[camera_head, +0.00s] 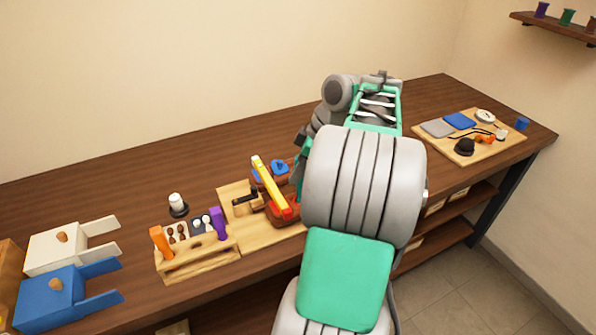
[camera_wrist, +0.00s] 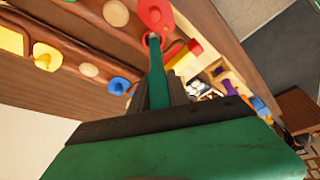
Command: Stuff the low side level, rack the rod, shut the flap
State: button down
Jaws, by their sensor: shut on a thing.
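The reddish-brown saddle (camera_head: 283,217) sits on a pale wooden board (camera_head: 240,228) near the bench's front edge. A yellow rod with a red end (camera_head: 268,183) lies slanting across it. The same rod (camera_wrist: 187,56) shows in the wrist view. My gripper (camera_wrist: 155,42) is shut, with its green fingers ending at a rounded red piece (camera_wrist: 155,14); the grip itself is partly hidden by the fingers. In the head view my arm hides the gripper and the saddle's right side. Blue pieces (camera_head: 279,168) lie at the saddle's far side. Whether the flap is open cannot be told.
A wooden rack (camera_head: 195,262) with orange and purple handles stands left of the saddle. Blue (camera_head: 50,297) and white (camera_head: 62,247) boxes are at far left. A tray (camera_head: 466,152) with pads and small tools lies at right. The bench's back left is clear.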

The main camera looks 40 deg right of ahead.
jog(key=shift+r+p, duration=2.4)
jog(key=shift+r, duration=0.5)
jog(key=shift+f, duration=0.1)
